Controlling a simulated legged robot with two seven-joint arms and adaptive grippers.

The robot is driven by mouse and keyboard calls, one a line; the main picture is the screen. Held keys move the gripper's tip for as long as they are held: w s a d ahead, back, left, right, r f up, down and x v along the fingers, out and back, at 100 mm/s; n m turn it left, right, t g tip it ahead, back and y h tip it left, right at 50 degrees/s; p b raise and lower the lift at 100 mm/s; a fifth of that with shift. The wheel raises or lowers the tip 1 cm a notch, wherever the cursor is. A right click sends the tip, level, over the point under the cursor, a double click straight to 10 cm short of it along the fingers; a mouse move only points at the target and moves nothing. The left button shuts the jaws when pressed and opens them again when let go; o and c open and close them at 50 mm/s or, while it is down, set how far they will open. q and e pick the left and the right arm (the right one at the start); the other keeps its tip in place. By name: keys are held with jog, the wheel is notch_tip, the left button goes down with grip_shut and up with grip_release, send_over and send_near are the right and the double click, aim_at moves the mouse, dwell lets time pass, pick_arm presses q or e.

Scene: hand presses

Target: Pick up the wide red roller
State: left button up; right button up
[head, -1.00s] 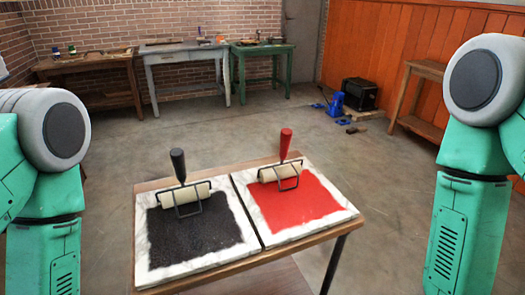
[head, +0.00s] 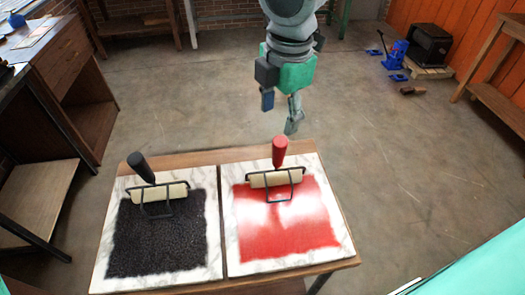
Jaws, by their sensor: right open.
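The red roller (head: 276,178) has a red upright handle, a dark wire frame and a wide cream cylinder. It rests at the far end of the red ink patch on the right marble slab (head: 233,258). My right gripper (head: 281,118) hangs just beyond and above the red handle, fingers pointing down and apart. It is empty and does not visibly touch the handle. My left gripper is not in view.
A black-handled roller (head: 157,190) rests on the left slab (head: 108,255) with black ink. Both slabs sit on a small wooden table (head: 200,158). A wooden desk (head: 70,75) stands at left. A blue jack (head: 396,54) and black box (head: 428,46) are at back right.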

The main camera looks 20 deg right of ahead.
aim_at(281, 140)
jog(key=f, duration=0.5)
jog(key=d+f+b, duration=0.1)
jog(key=f, duration=0.1)
jog(key=shift+w+f, duration=0.15)
jog(key=shift+f, duration=0.25)
jog(key=shift+w+d+f, duration=0.1)
jog(key=shift+d+f, duration=0.05)
jog(key=shift+f, duration=0.3)
jog(key=f, duration=0.3)
jog(key=a+f, duration=0.1)
jog(key=shift+w+a+f, duration=0.1)
jog(key=shift+w+f, duration=0.15)
jog(key=shift+f, duration=0.05)
jog(key=shift+d, duration=0.4)
grip_shut()
